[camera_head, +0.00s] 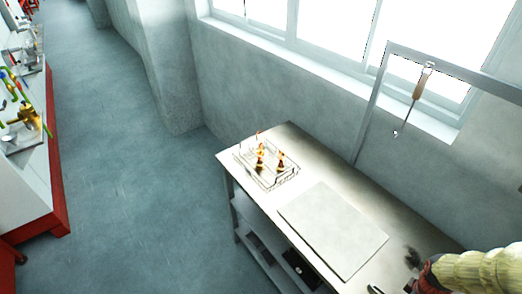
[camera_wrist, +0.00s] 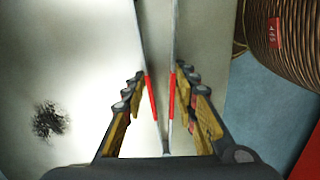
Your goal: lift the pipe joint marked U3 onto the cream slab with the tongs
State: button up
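Two brass-orange pipe joints stand in a wire mesh basket (camera_head: 268,187) on the steel table: a left one (camera_head: 260,160) and a right one (camera_head: 281,163). Their marks are too small to read, so I cannot tell which is U3. The flat cream slab (camera_head: 333,230) lies bare on the table, between the basket and my arm.
The steel table (camera_head: 300,149) stands by a wall with windows. A wooden-handled tool (camera_head: 418,86) hangs from a metal frame (camera_head: 372,110). A dark smudge (camera_wrist: 49,121) marks the pale surface. A brown ribbed thing (camera_wrist: 280,60) stands at upper right. A red-sided bench (camera_head: 52,150) is far left.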

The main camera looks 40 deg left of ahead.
notch_tip(320, 180, up, 12)
jog(key=p, duration=0.9)
jog(key=shift+f, duration=0.15)
jog(key=w+f+m+b, duration=0.2)
jog(key=b, duration=0.1)
jog(key=w+f+m+b, duration=0.1)
jog(key=w+m+b, duration=0.1)
jog(key=w+f+m+b, duration=0.2)
jog(key=b, duration=0.1)
jog(key=shift+w+a+f+m+b, duration=0.25)
jog(key=shift+w+f+m+b, duration=0.05)
jog(key=shift+m+b, duration=0.1)
jog(key=w+f+m+b, duration=0.1)
jog(key=m+b, duration=0.1)
jog(key=w+f+m+b, duration=0.1)
jog(key=w+m+b, duration=0.1)
jog(key=w+a+f+m+y+b, duration=0.1)
jog(key=w+m+b, duration=0.1)
jog(key=shift+g, duration=0.3)
jog(key=shift+w+m+b, duration=0.4)
jog(key=shift+m, duration=0.3)
jog(key=shift+w+a, duration=0.1)
jog(key=shift+r, duration=0.1)
